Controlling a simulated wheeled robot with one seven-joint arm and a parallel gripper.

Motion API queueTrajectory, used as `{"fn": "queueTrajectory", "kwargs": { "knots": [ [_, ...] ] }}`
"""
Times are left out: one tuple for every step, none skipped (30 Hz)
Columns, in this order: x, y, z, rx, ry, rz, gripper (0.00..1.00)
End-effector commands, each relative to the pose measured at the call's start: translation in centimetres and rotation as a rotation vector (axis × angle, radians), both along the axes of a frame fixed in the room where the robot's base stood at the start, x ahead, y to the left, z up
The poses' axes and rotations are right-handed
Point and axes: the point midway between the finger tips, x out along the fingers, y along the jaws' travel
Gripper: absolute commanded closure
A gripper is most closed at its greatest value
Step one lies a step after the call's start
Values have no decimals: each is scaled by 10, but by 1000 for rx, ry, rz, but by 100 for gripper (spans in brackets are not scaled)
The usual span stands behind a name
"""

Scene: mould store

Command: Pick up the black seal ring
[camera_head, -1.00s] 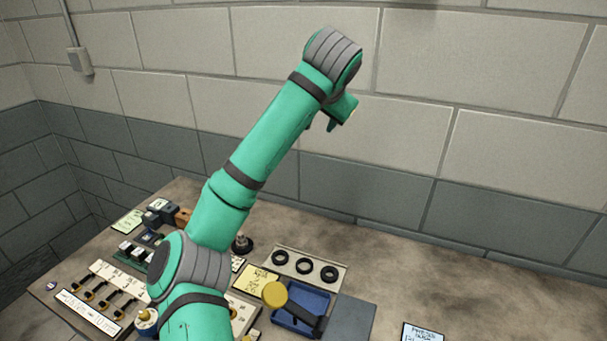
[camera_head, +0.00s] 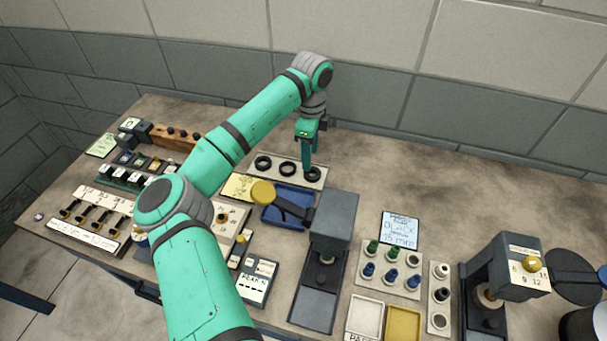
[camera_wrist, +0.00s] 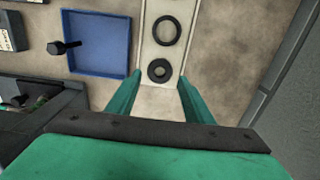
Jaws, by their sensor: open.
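Several black rings sit in a row on a pale plate (camera_head: 276,172) near the back of the bench. The ring at the right end (camera_head: 316,179) is at my gripper (camera_head: 308,170), partly covered by it in the head view. In the wrist view this ring (camera_wrist: 169,70) has a thick band and a small hole. It lies between and just ahead of the fingertips of my gripper (camera_wrist: 160,75), which is open and empty. Another ring (camera_wrist: 156,31) with a wider hole lies beyond it. I cannot tell the height of the fingertips over the plate.
A dark press (camera_head: 335,215) is in front. Bare bench lies right of the plate; the block wall is behind.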

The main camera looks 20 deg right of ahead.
Motion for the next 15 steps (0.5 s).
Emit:
{"fn": "queueTrajectory", "kwargs": {
  "knots": [
    [-1, -3, -6, 1, 1, -4, 53],
    [-2, -4, -8, 1, 1, -6, 53],
    [-2, -4, -11, 1, 1, -6, 53],
    [-2, -5, -12, 0, 0, -6, 53],
    [-2, -4, -13, 0, 0, -6, 53],
    [-1, -4, -15, -1, -1, -4, 53],
    [-1, -3, -17, 0, 0, -3, 53],
    [0, -1, -20, 1, -1, -1, 53],
    [0, 1, -25, 1, 0, 2, 53],
    [1, 2, -29, 1, 0, 5, 53],
    [1, 3, -33, 2, 0, 7, 53],
    [2, 4, -39, 2, 0, 9, 53],
    [3, 4, -43, 2, -1, 10, 53],
    [3, 5, -48, 2, 0, 11, 53],
    [3, 5, -53, 1, -1, 12, 53]
  ]
}}
